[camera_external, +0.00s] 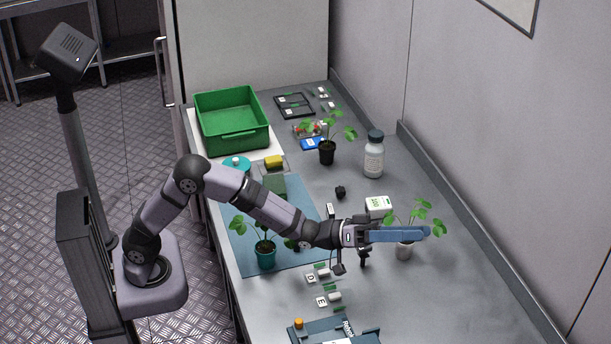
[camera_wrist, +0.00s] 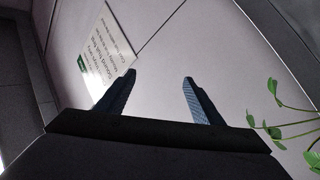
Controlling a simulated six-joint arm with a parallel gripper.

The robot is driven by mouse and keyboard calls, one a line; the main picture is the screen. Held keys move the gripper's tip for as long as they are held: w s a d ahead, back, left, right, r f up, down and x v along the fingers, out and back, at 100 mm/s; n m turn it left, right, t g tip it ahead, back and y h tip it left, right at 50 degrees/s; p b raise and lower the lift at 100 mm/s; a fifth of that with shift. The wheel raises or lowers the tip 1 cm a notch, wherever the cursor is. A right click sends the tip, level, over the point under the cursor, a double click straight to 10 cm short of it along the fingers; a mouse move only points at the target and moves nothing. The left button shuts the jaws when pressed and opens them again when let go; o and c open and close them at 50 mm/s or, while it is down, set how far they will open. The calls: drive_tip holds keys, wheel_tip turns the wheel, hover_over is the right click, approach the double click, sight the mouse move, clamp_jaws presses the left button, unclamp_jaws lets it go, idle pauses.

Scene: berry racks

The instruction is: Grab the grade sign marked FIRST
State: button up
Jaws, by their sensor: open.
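My gripper (camera_external: 427,232) reaches level to the right above the bench, pointing toward the wall. In the wrist view its two blue fingers (camera_wrist: 159,78) stand apart with nothing between them. No sign with the readable word FIRST shows in either view. Small lettered cards, D (camera_external: 311,278) and E (camera_external: 321,301), lie on the bench below and left of the gripper. Other small cards (camera_external: 322,91) lie at the far end, too small to read. The wrist view shows only the wall, a poster (camera_wrist: 105,55) and some leaves.
A potted plant (camera_external: 404,250) stands right by the fingers, its leaves around them. A white box (camera_external: 378,205) is just behind. A bottle (camera_external: 374,160), a second plant (camera_external: 327,152) and a green crate (camera_external: 232,143) stand farther back. A teal-potted plant (camera_external: 265,255) stands on the blue mat.

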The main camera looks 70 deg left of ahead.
drive_tip(key=a+f+y+p, duration=0.1)
drive_tip(key=a+f+y, duration=0.15)
drive_tip(key=a, duration=0.55)
drive_tip(key=a+f+y+p, duration=0.15)
drive_tip(key=a+f, duration=0.25)
drive_tip(key=a, duration=0.4)
drive_tip(key=m+g+y+p, duration=0.2)
drive_tip(key=g+y, duration=0.2)
drive_tip(key=y, duration=0.2)
approach(327, 209)
drive_tip(key=w, duration=0.1)
drive_tip(key=w+d, duration=0.2)
drive_tip(key=w, duration=0.1)
drive_tip(key=shift+w+f, duration=0.1)
drive_tip(key=shift+f, duration=0.15)
drive_tip(key=shift+s+a+f, duration=0.25)
drive_tip(key=shift+s+a, duration=0.05)
drive_tip(key=shift+s, duration=0.05)
drive_tip(key=shift+p+x, duration=0.4)
drive_tip(key=shift+x, duration=3.35)
drive_tip(key=shift+a, duration=0.2)
drive_tip(key=shift+c, duration=0.2)
drive_tip(key=c, duration=1.1)
